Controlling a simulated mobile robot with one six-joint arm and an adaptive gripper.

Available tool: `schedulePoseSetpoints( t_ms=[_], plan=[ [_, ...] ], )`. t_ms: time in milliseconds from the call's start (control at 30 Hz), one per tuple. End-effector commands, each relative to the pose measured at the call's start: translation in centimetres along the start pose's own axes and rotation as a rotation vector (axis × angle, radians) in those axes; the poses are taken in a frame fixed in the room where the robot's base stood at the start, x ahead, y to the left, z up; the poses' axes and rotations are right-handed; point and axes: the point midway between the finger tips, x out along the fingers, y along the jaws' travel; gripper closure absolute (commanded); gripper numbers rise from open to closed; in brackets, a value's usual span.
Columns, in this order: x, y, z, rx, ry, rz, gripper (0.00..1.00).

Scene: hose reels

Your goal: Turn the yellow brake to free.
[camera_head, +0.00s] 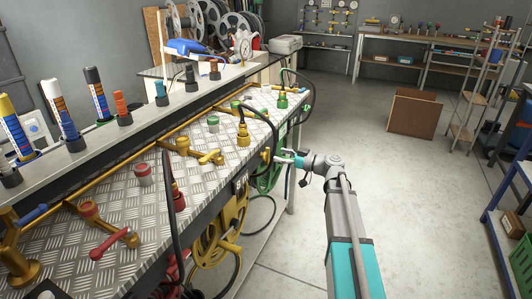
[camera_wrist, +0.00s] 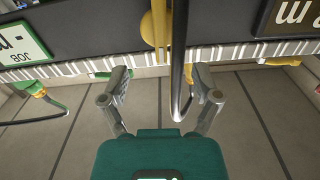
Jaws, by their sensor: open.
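A yellow lever (camera_head: 208,157), seemingly the yellow brake, lies low on the bench's tread-plate top in the head view, beside a yellow post. I cannot read any marking for its setting. My gripper (camera_head: 283,162) is off the bench's front edge, to the right of the lever and apart from it. In the wrist view my gripper (camera_wrist: 160,75) is open, with its two fingers spread below the bench edge. A yellow part (camera_wrist: 155,24) shows ahead, partly behind a dark hose; I cannot tell which part it is.
The dark hose (camera_wrist: 180,60) hangs between my fingers in the wrist view. A yellow hose reel (camera_head: 228,228) hangs below the bench. A red lever (camera_head: 112,243) and several coloured fittings stand on the bench.

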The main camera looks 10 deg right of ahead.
Motion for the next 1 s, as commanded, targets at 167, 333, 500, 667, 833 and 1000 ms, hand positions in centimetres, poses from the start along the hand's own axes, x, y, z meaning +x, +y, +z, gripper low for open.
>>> schedulePoseSetpoints(
  t_ms=[167, 333, 500, 667, 833, 1000],
  plan=[
    [2.7, 0.0, 0.0, 0.000, 0.000, -0.002, 0.19],
    [4.5, 0.0, 0.0, 0.000, 0.000, -0.001, 0.19],
    [5.4, 0.0, 0.0, 0.000, 0.000, 0.000, 0.19],
    [5.6, 0.0, 0.0, 0.000, 0.000, 0.000, 0.19],
    [5.5, 0.0, 0.0, 0.000, 0.000, 0.000, 0.19],
    [5.5, 0.0, 0.0, 0.000, 0.000, 0.000, 0.47]
  ],
)
